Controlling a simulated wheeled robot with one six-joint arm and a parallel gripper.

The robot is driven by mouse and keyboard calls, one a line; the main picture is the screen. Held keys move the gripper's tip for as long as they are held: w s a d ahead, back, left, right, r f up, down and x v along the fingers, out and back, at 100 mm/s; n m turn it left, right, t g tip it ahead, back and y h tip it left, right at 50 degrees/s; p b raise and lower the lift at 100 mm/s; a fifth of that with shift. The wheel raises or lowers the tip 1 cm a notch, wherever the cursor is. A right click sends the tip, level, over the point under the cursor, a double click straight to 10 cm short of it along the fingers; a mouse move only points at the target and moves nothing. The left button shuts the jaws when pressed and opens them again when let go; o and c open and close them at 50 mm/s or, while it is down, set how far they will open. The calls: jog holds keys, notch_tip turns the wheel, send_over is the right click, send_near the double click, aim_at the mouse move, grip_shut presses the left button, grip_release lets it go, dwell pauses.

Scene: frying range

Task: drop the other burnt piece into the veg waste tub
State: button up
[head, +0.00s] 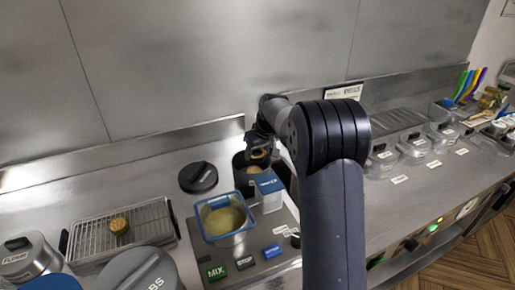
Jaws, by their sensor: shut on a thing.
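My gripper (260,148) is shut on a small brown piece (260,156). It holds the piece at the mouth of a dark round tub (243,183) near the back wall. I cannot tell how far the piece is inside the rim, and I cannot read a label on this tub. Another round brown piece (119,226) sits on a wire rack over a tray (84,242) at the left. No tub with a readable veg waste label shows.
A black round lid (198,177) lies left of the dark tub. A blue-rimmed container of pale batter (223,238) stands on the mixer base, beside a blue-and-white box (269,196). Lidded metal containers (414,147) line the right counter. My arm hides the middle.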

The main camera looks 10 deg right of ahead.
jog(key=shift+f, duration=0.7)
jog(key=o, duration=0.8)
jog(key=shift+o, duration=0.2)
jog(key=shift+r, duration=0.15)
jog(key=b+v, duration=0.1)
jog(key=v, duration=0.9)
jog(key=shift+s+r+b, duration=0.15)
jog(key=shift+r+b, duration=0.15)
